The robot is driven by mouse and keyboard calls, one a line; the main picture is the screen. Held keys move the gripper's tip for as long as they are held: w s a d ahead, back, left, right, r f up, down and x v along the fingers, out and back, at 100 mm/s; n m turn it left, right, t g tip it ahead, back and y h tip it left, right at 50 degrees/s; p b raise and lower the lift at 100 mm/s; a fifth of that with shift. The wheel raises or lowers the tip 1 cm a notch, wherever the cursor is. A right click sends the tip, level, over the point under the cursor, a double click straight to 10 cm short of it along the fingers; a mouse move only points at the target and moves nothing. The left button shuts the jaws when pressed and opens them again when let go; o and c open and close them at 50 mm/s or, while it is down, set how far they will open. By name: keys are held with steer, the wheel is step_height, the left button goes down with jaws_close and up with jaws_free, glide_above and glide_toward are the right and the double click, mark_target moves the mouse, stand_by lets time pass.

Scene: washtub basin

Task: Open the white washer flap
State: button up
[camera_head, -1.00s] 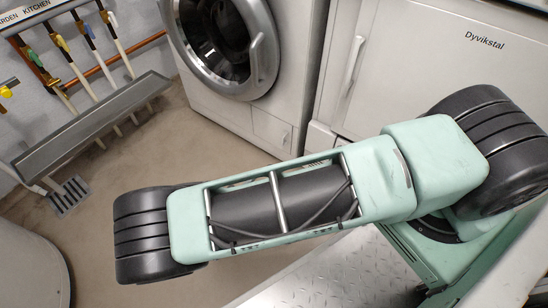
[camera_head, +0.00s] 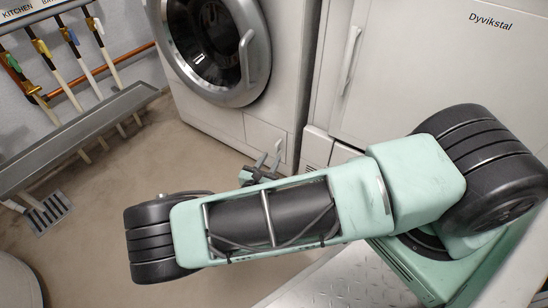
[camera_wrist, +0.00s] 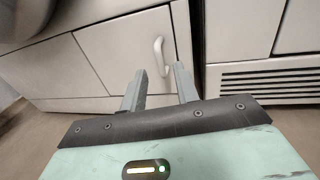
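The white washer flap (camera_head: 262,134) is a small panel low on the front of the white washer (camera_head: 285,75). It looks shut and flush. A small white handle (camera_head: 283,148) is on its right side. In the wrist view the flap (camera_wrist: 118,52) is ahead, with its curved handle (camera_wrist: 160,55) near the right edge. My gripper (camera_head: 269,160) shows just beyond my arm, with two grey fingers pointing toward the flap. In the wrist view my gripper (camera_wrist: 159,72) is open and empty, its fingertips framing the area just below the handle. Contact is not visible.
The washer's round door (camera_head: 215,50) is above the flap. A white Dyvikstal cabinet (camera_head: 430,80) stands to the right. In the wrist view a vent grille (camera_wrist: 268,82) is right of the flap. A grey trough (camera_head: 75,140) and floor drain (camera_head: 48,212) are left; floor between is clear.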

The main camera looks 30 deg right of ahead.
steer(key=shift+b+x, duration=0.5)
steer(key=shift+x, duration=1.4)
jaws_close()
steer(key=shift+a, duration=0.1)
